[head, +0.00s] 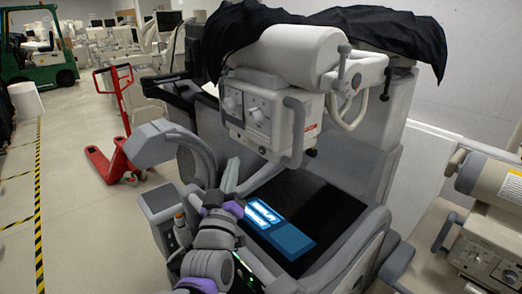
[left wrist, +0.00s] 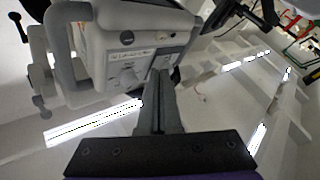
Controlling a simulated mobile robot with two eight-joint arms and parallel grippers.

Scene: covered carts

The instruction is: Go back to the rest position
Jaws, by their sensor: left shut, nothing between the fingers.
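My left gripper (head: 231,177) is in the middle of the head view, in front of the covered cart (head: 350,222). Its fingers are together and empty. In the left wrist view the shut fingers (left wrist: 159,82) point at the cart's white control box (left wrist: 135,55). The same control box (head: 268,117) hangs above and to the right of the gripper in the head view. I cannot tell whether the fingertips touch the cart. My right gripper is not in view.
A black cloth (head: 265,22) lies over the cart's top. A red pallet jack (head: 115,150) and a green forklift (head: 40,55) stand at the left. Another machine (head: 490,210) is close at the right. The floor by the striped line (head: 39,200) is clear.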

